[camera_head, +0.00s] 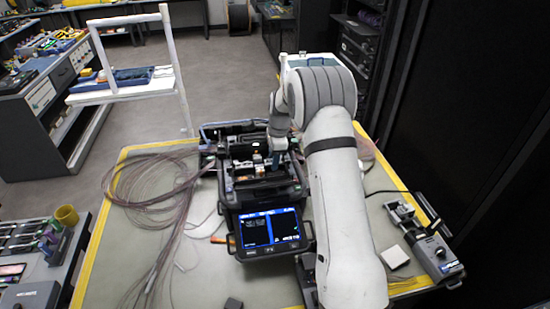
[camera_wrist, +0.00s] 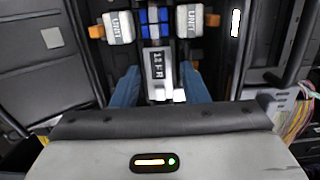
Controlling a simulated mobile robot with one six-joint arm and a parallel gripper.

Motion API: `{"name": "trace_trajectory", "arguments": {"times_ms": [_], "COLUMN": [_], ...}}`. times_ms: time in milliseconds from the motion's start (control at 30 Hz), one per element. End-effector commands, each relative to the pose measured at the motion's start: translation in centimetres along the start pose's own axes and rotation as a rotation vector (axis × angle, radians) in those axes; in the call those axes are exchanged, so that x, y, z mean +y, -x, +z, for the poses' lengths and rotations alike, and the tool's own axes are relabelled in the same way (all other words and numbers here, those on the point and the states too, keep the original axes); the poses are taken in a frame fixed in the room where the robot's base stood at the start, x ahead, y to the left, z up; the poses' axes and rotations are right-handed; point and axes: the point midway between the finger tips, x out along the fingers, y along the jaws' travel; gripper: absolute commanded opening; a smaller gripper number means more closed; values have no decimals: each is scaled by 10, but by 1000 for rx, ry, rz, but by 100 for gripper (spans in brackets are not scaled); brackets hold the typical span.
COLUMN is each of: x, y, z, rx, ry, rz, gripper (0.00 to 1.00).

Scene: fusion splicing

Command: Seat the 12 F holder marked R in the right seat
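The grey holder (camera_wrist: 159,78) with a black label that reads 12 F R is in the middle of the wrist view. It lies in the splicer (camera_head: 263,185), in line with the blue middle part (camera_wrist: 154,22) between two blocks marked UNIT. My gripper (camera_wrist: 160,86) has its blue fingers on either side of the holder. A dark gap shows at the left finger; the right finger is very near the holder. In the head view my gripper (camera_head: 277,158) reaches down into the splicer from the right. The holder's underside is hidden, so I cannot tell how fully it sits.
The splicer's lit screen (camera_head: 269,230) faces the front. Loose fibre coils (camera_head: 155,190) lie on the left of the yellow-edged table. A small device (camera_head: 437,255) and a white square pad (camera_head: 394,257) lie on the right. Colored fibres (camera_wrist: 299,115) show at the wrist view's right.

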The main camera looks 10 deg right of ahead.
Motion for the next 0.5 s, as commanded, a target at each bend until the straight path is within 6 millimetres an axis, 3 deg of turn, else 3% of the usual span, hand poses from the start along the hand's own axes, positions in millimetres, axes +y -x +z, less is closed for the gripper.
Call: {"name": "trace_trajectory", "arguments": {"times_ms": [200, 500], "x": [0, 0], "y": [0, 4], "z": [0, 0], "rx": [0, 0], "ry": [0, 1], "rz": [0, 0], "gripper": [58, 58]}}
